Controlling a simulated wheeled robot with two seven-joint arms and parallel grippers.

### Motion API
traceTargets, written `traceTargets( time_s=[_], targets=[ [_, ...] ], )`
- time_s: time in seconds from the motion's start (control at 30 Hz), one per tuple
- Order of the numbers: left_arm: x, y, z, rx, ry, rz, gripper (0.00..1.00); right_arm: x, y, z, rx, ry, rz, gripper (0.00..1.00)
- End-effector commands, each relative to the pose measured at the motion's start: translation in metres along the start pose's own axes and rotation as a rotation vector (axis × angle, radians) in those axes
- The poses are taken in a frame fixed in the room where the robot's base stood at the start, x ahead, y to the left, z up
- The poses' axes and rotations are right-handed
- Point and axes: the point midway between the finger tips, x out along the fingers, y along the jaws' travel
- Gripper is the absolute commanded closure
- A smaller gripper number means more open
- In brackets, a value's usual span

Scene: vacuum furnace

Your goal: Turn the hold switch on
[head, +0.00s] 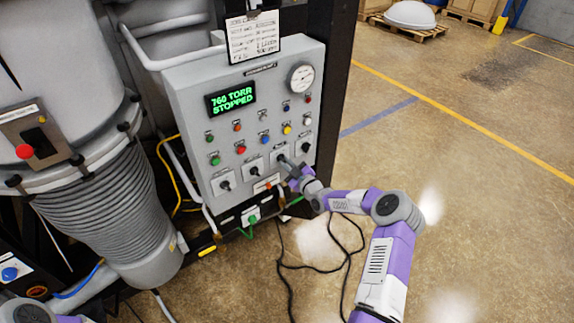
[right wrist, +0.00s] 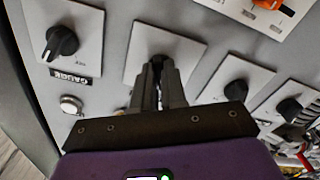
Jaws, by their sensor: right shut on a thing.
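The grey control panel (head: 190,90) has a row of black rotary knobs on pale square plates along its lower part. My right gripper (head: 286,164) reaches the panel from the right, at the second knob plate from the right. In the right wrist view, my right gripper (right wrist: 159,82) is shut on a black knob (right wrist: 158,60), which is mostly hidden between the fingers. This knob's label is hidden, so I cannot read whether it is the hold switch. My left gripper is out of view; only part of my left arm shows at the bottom left.
Beside the held knob are a knob (right wrist: 62,42) labelled GAUGE and another black knob (right wrist: 235,90). An orange switch (head: 266,183) sits below the row. The green display (head: 231,99) reads 760 TORR STOPPED. A grey furnace vessel (head: 50,65) stands left; a black cable (head: 318,265) lies on the floor.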

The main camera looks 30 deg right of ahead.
Motion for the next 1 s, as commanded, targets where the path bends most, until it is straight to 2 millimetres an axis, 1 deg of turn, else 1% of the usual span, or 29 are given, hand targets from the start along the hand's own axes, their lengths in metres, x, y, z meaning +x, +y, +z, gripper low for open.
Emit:
traceTargets(
  time_s=[0.27, 0.6, 0.8, 1.0],
  targets=[
    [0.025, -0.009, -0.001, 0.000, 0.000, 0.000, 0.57, 0.000, -0.002, 0.003, 0.133, 0.002, 0.001, 1.00],
    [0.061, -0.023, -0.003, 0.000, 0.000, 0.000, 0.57, 0.000, -0.004, 0.004, 0.438, 0.000, 0.001, 1.00],
    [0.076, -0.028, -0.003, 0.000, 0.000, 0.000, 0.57, 0.000, -0.004, 0.003, 0.629, -0.001, 0.001, 1.00],
    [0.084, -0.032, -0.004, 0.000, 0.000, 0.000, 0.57, 0.000, -0.004, 0.001, 0.795, -0.002, 0.001, 1.00]
  ],
)
